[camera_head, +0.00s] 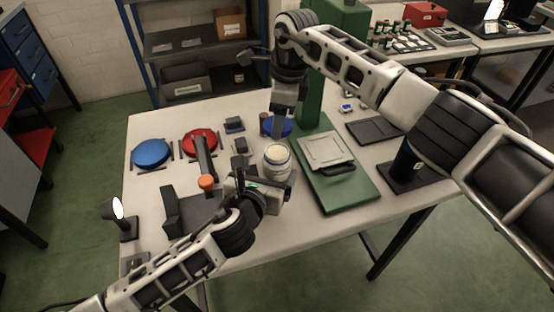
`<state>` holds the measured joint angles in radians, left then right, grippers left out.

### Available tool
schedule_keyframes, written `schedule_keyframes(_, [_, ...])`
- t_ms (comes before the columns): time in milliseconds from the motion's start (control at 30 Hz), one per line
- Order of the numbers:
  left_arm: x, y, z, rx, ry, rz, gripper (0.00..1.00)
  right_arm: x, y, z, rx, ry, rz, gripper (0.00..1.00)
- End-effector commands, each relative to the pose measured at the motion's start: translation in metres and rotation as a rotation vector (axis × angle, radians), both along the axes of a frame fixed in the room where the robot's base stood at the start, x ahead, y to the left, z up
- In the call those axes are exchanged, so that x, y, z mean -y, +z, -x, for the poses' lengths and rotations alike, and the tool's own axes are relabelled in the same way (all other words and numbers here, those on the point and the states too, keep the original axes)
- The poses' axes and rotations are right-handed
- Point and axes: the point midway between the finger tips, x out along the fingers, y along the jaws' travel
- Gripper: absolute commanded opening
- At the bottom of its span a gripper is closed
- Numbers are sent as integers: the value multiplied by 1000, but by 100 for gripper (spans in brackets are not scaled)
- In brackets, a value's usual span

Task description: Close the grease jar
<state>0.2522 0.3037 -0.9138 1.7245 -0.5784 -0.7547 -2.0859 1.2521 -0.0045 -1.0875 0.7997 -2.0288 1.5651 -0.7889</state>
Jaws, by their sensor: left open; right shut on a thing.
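The grease jar (277,162) is a pale open-topped jar with cream-coloured contents, standing upright near the middle of the table. My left gripper (268,185) is open, low at the near side of the jar; its fingers are partly hidden, so contact is unclear. My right gripper (278,125) points down just behind the jar and is shut on a blue lid (286,129), partly hidden by the fingers. The lid is apart from the jar mouth. A larger blue disc (151,153) and a red disc (200,141) lie at the left of the table.
A green press-like stand (342,190) with a grey plate is right of the jar. A black holder (407,168) stands farther right. An orange-knobbed tool (206,182) and a dark block are left of the jar. A small lamp (117,209) stands at the left edge.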

Motion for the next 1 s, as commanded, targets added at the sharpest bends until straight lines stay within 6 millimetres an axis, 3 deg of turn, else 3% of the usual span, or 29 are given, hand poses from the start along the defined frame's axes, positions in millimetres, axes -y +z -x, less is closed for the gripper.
schedule_keyframes(233, [2,-3,-10,1,2,2,90,0,0,0,0,0,0,36])
schedule_keyframes(633, [16,-22,-60,0,4,2,90,0,0,0,0,0,0,36])
schedule_keyframes(1000, [19,-25,-68,-1,3,3,90,0,0,0,0,1,0,36])
